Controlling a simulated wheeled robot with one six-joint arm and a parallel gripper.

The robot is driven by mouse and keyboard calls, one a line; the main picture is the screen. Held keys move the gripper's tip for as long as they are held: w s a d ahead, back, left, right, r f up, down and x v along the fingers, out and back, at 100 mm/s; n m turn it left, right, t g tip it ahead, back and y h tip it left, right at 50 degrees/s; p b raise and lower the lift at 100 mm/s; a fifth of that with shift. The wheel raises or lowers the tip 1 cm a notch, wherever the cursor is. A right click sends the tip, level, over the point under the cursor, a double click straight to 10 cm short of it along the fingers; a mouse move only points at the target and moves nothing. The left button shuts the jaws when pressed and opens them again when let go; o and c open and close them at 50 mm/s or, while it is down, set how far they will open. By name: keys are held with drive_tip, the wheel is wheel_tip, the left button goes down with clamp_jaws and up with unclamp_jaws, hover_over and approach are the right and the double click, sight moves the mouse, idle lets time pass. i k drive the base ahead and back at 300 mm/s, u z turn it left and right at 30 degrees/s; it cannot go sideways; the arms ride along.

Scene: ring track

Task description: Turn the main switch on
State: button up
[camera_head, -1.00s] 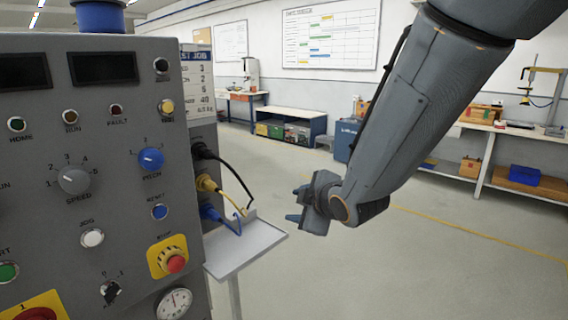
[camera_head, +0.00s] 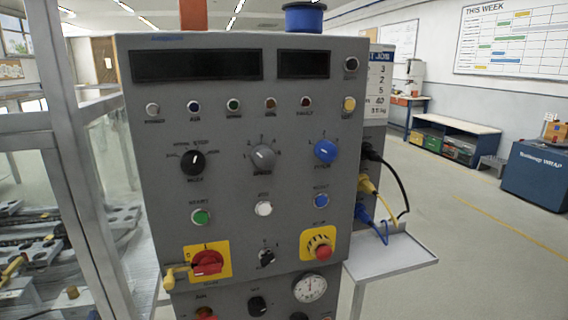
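The main switch (camera_head: 208,262) is a red rotary handle on a square yellow plate, low on the left of the grey control panel (camera_head: 230,120). Its handle looks roughly horizontal. The marks around it are too small to read surely. A yellow piece (camera_head: 176,277), perhaps a lock or tag, shows at the lower left of the plate; I cannot tell whether it is attached to the handle. My gripper and arm are out of the picture now.
A red emergency button (camera_head: 323,252) on yellow sits at the panel's lower right. Cables (camera_head: 385,200) plug into the right side above a small grey shelf (camera_head: 392,255). A metal-framed enclosure (camera_head: 70,170) stands on the left. Open floor (camera_head: 460,270) lies to the right.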

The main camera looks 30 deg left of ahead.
sight(205, 262)
drive_tip(key=u, duration=0.4)
drive_tip(key=k, duration=1.05)
drive_tip(key=u, duration=1.25)
